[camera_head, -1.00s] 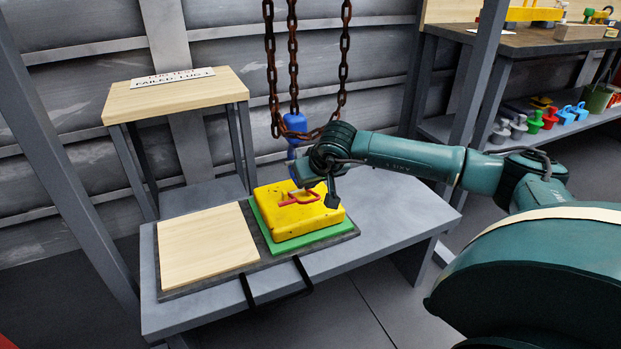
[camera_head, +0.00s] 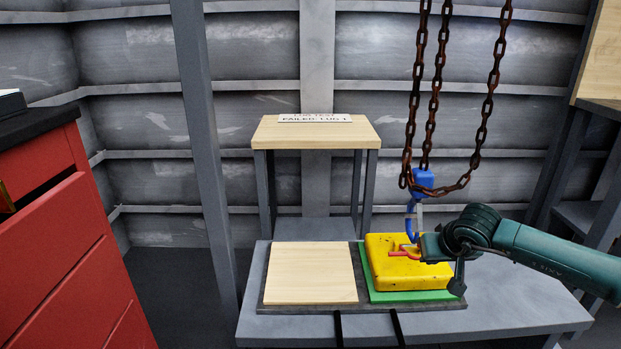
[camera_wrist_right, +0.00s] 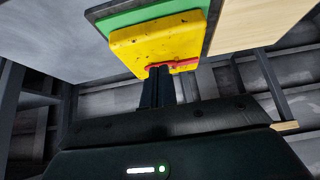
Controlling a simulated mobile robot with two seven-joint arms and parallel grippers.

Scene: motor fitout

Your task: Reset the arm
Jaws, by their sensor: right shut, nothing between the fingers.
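My right arm comes in from the right in the head view, and my right gripper (camera_head: 425,248) is at the yellow block (camera_head: 400,272), beside its red handle (camera_head: 404,252). The right wrist view shows the closed fingers (camera_wrist_right: 158,80) in front of the yellow block (camera_wrist_right: 150,45), close to the red handle (camera_wrist_right: 185,65). The fingers hold nothing; whether they touch the handle I cannot tell. The block sits on a green pad (camera_head: 425,296). A blue hook (camera_head: 413,222) hangs just behind the block. My left gripper is not in view.
Rusty chains (camera_head: 435,110) hang above the hook. A wooden board (camera_head: 310,273) lies left of the block on the grey bench (camera_head: 510,312). A small wooden-topped stand (camera_head: 315,132) with a sign is behind. A red cabinet (camera_head: 70,260) stands at the left.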

